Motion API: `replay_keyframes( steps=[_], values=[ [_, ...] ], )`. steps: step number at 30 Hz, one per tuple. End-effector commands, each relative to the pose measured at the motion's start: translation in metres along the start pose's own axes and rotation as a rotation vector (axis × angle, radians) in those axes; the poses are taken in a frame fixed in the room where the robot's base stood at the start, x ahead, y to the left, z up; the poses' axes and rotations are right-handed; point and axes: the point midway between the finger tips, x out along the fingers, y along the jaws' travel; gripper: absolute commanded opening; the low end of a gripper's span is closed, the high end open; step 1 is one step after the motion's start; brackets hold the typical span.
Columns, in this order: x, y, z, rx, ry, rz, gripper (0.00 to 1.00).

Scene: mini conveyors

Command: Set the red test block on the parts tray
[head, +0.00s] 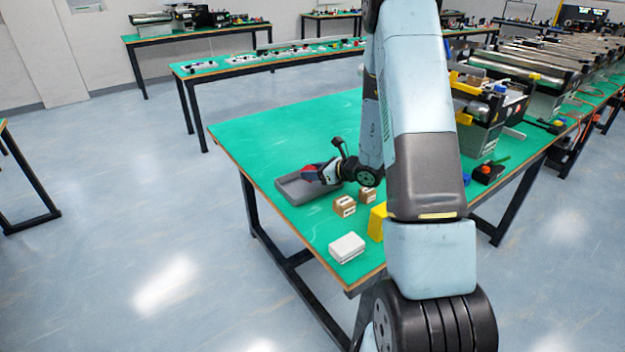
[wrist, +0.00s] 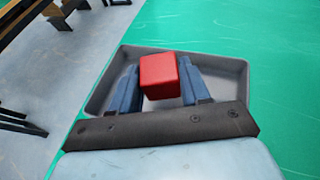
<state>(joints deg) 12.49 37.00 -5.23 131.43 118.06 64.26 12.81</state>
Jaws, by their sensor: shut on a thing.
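The red test block (wrist: 160,76) is between the fingertips of my gripper (wrist: 161,82) in the wrist view, and the gripper is shut on it. The grey parts tray (wrist: 234,70) lies behind and below the block in that view. In the head view the parts tray (head: 293,188) sits on the green table, with my gripper (head: 312,173) over it. The block is mostly hidden there. Whether the block touches the tray floor I cannot tell.
Two small cardboard boxes (head: 344,206) stand on the table near the tray. A white box (head: 347,247) lies near the front edge, and a yellow item (head: 377,222) is partly behind my arm. The green table (head: 262,137) is clear behind the tray.

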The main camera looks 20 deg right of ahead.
Motion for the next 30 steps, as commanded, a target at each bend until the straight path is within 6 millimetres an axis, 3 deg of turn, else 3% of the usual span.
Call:
replay_keyframes(
  steps=[6,18,19,26,30],
  values=[
    [0.010,0.001,-0.024,0.001,0.001,0.001,0.15],
    [0.011,0.000,-0.029,0.001,0.000,0.000,0.15],
    [0.011,0.000,-0.028,0.000,0.000,0.000,0.49],
    [0.011,0.000,-0.028,0.000,0.000,0.000,0.71],
    [0.011,0.000,-0.028,0.000,0.000,0.000,0.72]
  ],
)
